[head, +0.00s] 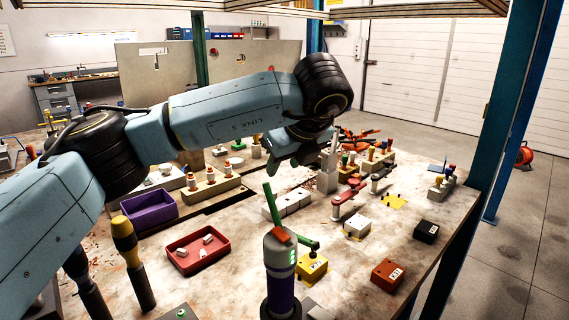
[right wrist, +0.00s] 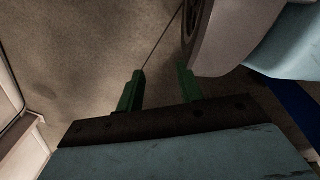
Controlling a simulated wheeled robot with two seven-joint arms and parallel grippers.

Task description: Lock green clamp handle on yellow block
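The green clamp handle (head: 271,203) stands up, tilted slightly left, behind a dark post with a grey head at the front middle. Its green clamp arm (head: 309,244) reaches over the yellow block (head: 311,270), with its tip at the block's top; I cannot tell whether it presses. The post hides the clamp's base. My left gripper (head: 308,148) is above the far middle of the table, well beyond the handle; its fingers are not clear. My right gripper (right wrist: 158,76) shows only in the right wrist view, with its green fingers apart and nothing between them.
The post (head: 281,255) stands close in front of the clamp. A red tray (head: 213,262), a purple bin (head: 133,220), white blocks (head: 291,202), an orange-red block (head: 387,274) and a black block (head: 426,231) lie around. A blue upright (head: 516,105) stands at the right.

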